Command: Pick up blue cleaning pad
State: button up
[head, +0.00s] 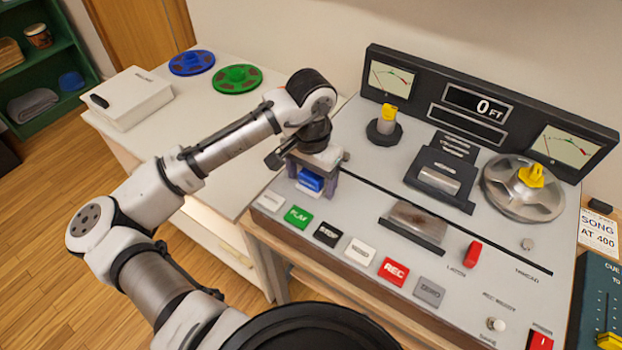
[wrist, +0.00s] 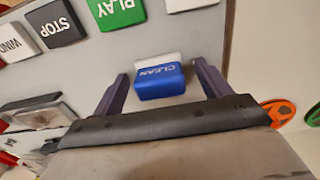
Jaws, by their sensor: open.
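The blue cleaning pad (head: 310,180) is a small blue block at the left end of the tape machine's panel. In the wrist view the pad (wrist: 160,82) shows the word CLEAN and has a white piece along its far side. My gripper (head: 315,178) is over the pad from above. In the wrist view my gripper (wrist: 160,86) is open, with one dark finger on each side of the pad and a gap on both sides. The pad's underside is hidden.
A row of buttons, including green PLAY (head: 298,216) and red REC (head: 393,271), lies close in front. A metal reel (head: 523,188) and a head cover (head: 440,178) stand to the right. A white side table (head: 199,112) holds a white box (head: 132,98) and blue and green reels.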

aim_at(311, 174)
jog(key=c, duration=1.1)
jog(key=shift+o, duration=0.2)
jog(key=shift+r, duration=0.1)
notch_tip(311, 174, up, 20)
